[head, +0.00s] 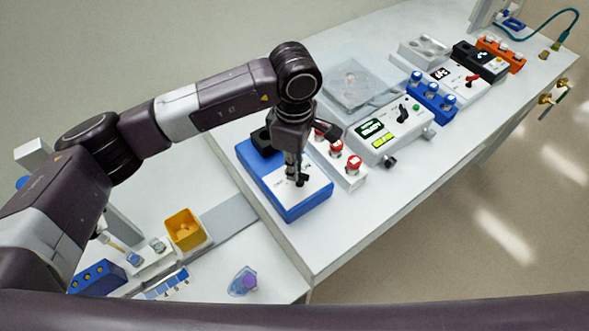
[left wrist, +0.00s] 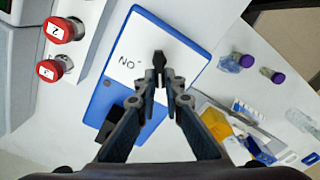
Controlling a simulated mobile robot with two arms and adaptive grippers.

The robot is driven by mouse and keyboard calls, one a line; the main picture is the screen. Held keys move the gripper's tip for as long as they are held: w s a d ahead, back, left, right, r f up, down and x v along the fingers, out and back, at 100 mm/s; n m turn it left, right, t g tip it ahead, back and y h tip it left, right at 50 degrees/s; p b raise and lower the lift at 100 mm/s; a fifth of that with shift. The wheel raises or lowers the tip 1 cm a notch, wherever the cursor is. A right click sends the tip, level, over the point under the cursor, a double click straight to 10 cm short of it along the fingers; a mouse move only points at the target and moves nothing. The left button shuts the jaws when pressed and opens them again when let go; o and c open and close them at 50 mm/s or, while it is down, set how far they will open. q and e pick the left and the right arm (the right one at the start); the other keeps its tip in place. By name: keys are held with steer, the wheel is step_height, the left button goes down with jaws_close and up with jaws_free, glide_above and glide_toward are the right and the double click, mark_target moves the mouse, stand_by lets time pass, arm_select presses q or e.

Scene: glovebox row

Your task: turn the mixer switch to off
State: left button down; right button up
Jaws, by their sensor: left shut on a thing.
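The mixer (head: 312,207) is a blue box with a white top panel, on the bench below my left arm. It also shows in the left wrist view (left wrist: 188,33). Its black switch (left wrist: 159,58) stands on the white panel beside a printed label that looks like an upside-down ON. My left gripper (left wrist: 160,76) is shut on the switch, with the fingertips close together at its near end. In the head view the left gripper (head: 294,176) reaches down onto the panel, and the fingers partly hide the switch. My right gripper is not in view.
Red-capped bottles (head: 353,164) stand close right of the mixer. Beyond are a device with green displays (head: 380,135) and a blue rack (head: 430,103). The bench front right of the mixer is clear.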

arm_select(q)
steer(key=n+b, duration=0.2)
steer(key=b, duration=0.1)
steer(key=shift+f+n, duration=0.2)
steer(key=shift+n, duration=0.1)
steer(key=shift+s+r+n+b, duration=0.2)
steer(key=shift+n+b, duration=0.5)
steer(key=shift+b, duration=0.15)
steer(key=shift+r, duration=0.1)
steer(key=c, duration=2)
jaws_free()
steer(key=shift+c, duration=0.2)
steer(key=shift+r, duration=0.15)
step_height(320, 180, up, 12)
steer(key=shift+s+f, duration=0.1)
steer(key=shift+f, duration=0.15)
